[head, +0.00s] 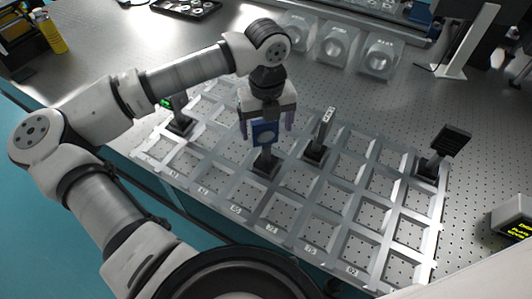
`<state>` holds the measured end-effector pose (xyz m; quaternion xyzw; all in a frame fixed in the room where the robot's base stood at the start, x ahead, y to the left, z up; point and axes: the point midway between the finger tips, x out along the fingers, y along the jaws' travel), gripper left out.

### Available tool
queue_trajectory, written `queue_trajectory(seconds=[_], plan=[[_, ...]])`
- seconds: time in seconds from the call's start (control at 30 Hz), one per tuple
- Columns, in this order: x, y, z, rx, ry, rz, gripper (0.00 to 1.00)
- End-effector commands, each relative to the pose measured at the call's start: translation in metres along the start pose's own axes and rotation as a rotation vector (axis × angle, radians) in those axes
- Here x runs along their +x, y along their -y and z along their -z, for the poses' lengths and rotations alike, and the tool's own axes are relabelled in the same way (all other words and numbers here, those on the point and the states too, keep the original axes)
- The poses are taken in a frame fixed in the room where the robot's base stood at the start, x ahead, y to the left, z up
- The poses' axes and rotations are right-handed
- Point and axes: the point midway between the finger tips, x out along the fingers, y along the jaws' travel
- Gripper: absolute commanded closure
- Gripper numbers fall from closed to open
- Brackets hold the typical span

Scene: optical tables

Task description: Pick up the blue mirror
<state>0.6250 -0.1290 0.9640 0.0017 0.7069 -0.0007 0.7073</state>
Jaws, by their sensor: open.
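The blue mirror (264,134) is a blue square plate standing upright on a dark base (266,166) in a cell of the grey grid rack (232,182). My gripper (267,122) points down right over it, with one finger to the left and one to the right of the blue plate. The jaws are open. I cannot tell whether either finger touches the mirror. The mirror's upper edge is close under the gripper body.
Other mounted parts stand in the rack: a green-marked one (175,112) left, a grey upright one (321,132) right of the mirror, and a black one (447,145) at far right. Clear boxes (336,46) and a monitor stand (465,45) are behind. Several front cells are empty.

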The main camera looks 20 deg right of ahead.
Motion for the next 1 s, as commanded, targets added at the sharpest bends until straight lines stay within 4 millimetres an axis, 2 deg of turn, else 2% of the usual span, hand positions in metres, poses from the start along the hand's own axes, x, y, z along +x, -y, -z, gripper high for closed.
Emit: queue_trajectory(seconds=[0.23,0.5,1.0], plan=[[0.029,-0.002,0.002,0.001,-0.003,0.002,0.16],[0.032,-0.002,0.001,0.001,0.000,0.001,0.18],[0.032,-0.002,0.001,0.001,0.000,0.002,0.83]])
